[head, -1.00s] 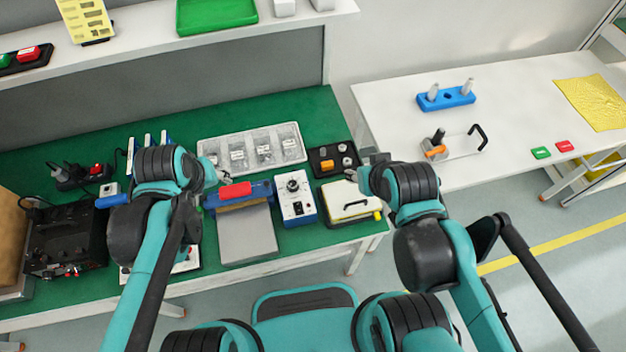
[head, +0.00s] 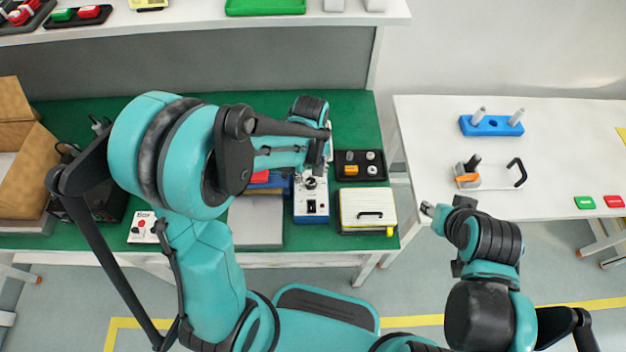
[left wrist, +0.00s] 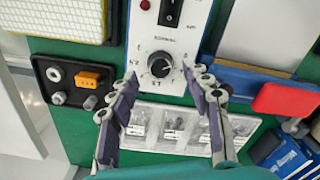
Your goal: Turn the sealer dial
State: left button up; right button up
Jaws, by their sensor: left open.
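The sealer's white control box (head: 311,207) stands on the green bench, with a black dial (head: 310,183) on its top face and a switch near its front. In the left wrist view the dial (left wrist: 160,64) is a round knob with a pale pointer mark, and printed numbers surround it. My left gripper (left wrist: 163,80) is open and empty. Its fingers straddle the dial's line on either side, and no contact shows. In the head view my left gripper (head: 318,160) hangs over the box's far end. My right gripper (head: 428,208) is off the bench's right side; its jaws are too small to judge.
A blue machine with a red handle (left wrist: 286,98) stands beside the box. A black tray (head: 360,166) and a yellow-white pad (head: 367,210) lie to its right. A clear tray of packets (left wrist: 170,128) lies behind it. A white table (head: 440,130) stands farther right.

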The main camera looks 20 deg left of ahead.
aim_at(311, 183)
pick_arm(q)
jog(key=shift+f+b, duration=0.35)
jog(key=shift+f, duration=1.05)
grip_shut()
